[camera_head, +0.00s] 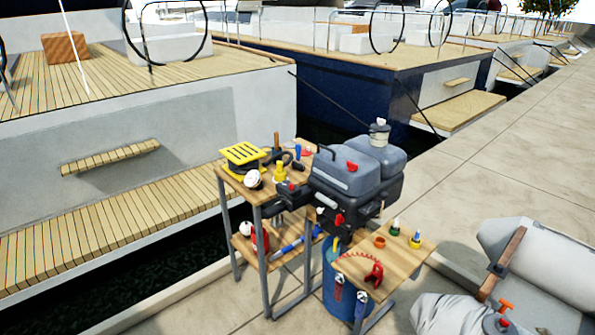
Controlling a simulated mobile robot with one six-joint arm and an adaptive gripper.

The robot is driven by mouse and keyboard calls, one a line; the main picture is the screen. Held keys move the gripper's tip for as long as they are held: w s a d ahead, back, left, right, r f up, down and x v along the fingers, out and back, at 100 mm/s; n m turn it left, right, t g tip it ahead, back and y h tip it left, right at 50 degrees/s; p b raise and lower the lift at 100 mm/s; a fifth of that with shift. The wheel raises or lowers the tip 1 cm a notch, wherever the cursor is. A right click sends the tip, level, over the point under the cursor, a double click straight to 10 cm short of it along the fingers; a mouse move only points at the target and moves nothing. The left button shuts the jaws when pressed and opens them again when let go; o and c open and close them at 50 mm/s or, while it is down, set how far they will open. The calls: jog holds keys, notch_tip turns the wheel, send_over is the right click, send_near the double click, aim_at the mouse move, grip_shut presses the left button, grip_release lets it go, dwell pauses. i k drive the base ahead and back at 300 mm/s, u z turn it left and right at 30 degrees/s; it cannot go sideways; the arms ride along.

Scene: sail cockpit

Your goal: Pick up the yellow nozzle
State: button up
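A small yellow piece (280,173) with a narrower top and a wider base stands on the upper wooden table (232,178). It looks like the yellow nozzle, but it is too small in the picture to be sure. Dark tools lie close behind and beside it. A second small piece with a yellow base (415,241) and a dark top stands on the lower wooden side table (408,262), at the right. My gripper does not show in this view.
A yellow slatted piece (243,153) and a white round item (253,178) crowd the upper table. A bulky grey machine (345,175) stands just right of it. A red toothed tool (374,273) lies on the side table. A grey inflatable boat (545,265) is at the right; pavement (500,160) behind is clear.

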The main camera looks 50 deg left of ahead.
aim_at(280, 174)
jog(key=z, duration=0.95)
jog(key=k, duration=1.45)
jog(key=u, duration=1.6)
